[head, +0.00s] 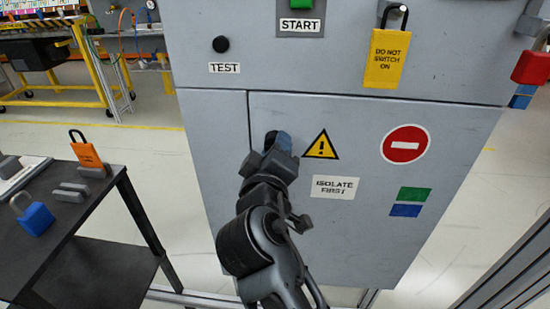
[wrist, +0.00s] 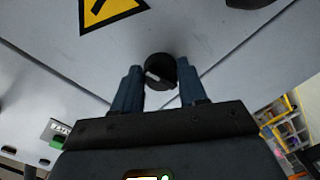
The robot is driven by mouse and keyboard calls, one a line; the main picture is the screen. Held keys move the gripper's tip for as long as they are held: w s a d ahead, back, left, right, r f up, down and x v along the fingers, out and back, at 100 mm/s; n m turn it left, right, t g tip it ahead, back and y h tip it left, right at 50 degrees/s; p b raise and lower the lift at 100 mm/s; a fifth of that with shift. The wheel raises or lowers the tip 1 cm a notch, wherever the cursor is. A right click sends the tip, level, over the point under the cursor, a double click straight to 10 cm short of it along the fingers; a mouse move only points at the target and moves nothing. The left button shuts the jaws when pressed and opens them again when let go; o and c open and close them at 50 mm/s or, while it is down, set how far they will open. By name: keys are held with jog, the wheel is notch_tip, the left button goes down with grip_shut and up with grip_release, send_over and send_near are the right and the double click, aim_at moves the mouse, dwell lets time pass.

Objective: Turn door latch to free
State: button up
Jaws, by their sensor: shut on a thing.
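The door latch (wrist: 160,70) is a round black knob with a short pale mark on its face, set on the grey cabinet door (head: 330,240). In the wrist view it sits between the two blue-grey fingers of my gripper (wrist: 160,88), one on each side. In the head view my gripper (head: 277,143) is at the upper left of the door, close to its left edge, and hides most of the latch. My gripper is shut on the latch. The door looks closed, flush with the panel around it.
A yellow warning triangle (head: 321,146) and an "ISOLATE FIRST" label (head: 335,187) are right of my gripper. Above are a TEST button (head: 221,44) and a yellow padlock tag (head: 387,58). A dark table (head: 85,215) with padlocks stands at the left.

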jog(key=shift+f+m+b, duration=0.2)
jog(key=shift+m+b, duration=0.3)
jog(key=shift+m, duration=0.3)
jog(key=o, duration=1)
jog(key=shift+r, duration=0.1)
jog(key=shift+o, duration=0.2)
jog(key=s, duration=0.7)
jog(key=shift+s+a+r, duration=0.15)
jog(key=shift+s+r, duration=0.15)
jog(key=shift+s, duration=0.1)
